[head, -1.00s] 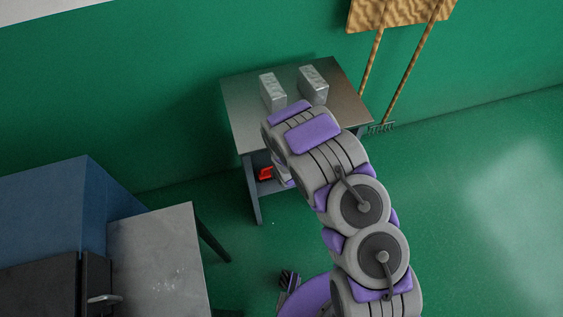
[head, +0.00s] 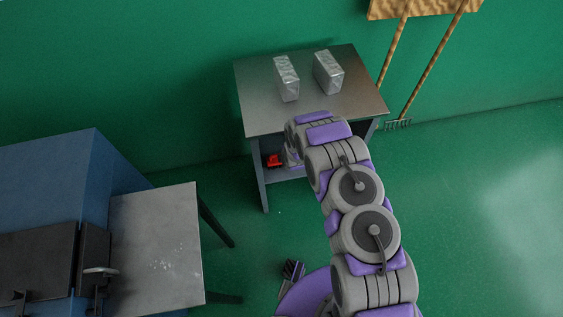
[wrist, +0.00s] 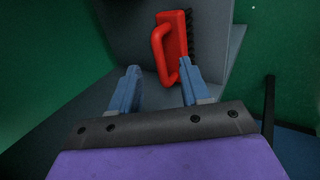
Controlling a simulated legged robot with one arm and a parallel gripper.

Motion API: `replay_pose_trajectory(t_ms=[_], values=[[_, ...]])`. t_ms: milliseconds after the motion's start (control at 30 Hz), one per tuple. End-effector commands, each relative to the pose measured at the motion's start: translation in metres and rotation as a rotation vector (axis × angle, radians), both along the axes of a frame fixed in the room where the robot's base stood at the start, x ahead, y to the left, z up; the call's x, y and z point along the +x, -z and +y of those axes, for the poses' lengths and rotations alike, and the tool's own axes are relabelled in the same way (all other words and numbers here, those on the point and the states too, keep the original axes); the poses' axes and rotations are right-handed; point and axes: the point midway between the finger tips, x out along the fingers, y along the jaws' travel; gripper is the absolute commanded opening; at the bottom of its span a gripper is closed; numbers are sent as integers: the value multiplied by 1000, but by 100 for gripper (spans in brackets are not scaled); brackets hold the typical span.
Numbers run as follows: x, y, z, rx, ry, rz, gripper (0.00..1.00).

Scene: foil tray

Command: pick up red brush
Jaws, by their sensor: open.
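The red brush (wrist: 173,45) has a looped handle and dark bristles along its right side. In the wrist view it lies on the grey lower shelf (wrist: 215,25) just beyond my fingertips. My gripper (wrist: 159,80) is open, its two blue fingers apart with nothing held between them. The right fingertip appears close to the brush's lower end; I cannot tell if they touch. In the head view the brush (head: 273,161) shows small and red under the tabletop, left of my arm. My fingers are hidden there behind the arm and table.
The metal table (head: 255,95) has two foil-like blocks (head: 287,78) (head: 328,72) on top. Its tabletop overhangs the lower shelf, and a leg (head: 261,185) stands at front left. A blue cabinet (head: 50,185) and grey side table (head: 155,240) stand at left. The floor at right is clear.

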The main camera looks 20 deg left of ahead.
Motion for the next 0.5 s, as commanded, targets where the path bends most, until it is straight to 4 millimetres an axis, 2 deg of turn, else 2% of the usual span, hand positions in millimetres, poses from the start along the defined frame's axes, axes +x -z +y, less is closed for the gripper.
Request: replay_pose_trajectory(t_ms=[167,500], values=[[3,7,5,-1,-1,-2,46],[20,40,17,5,0,-2,46]])
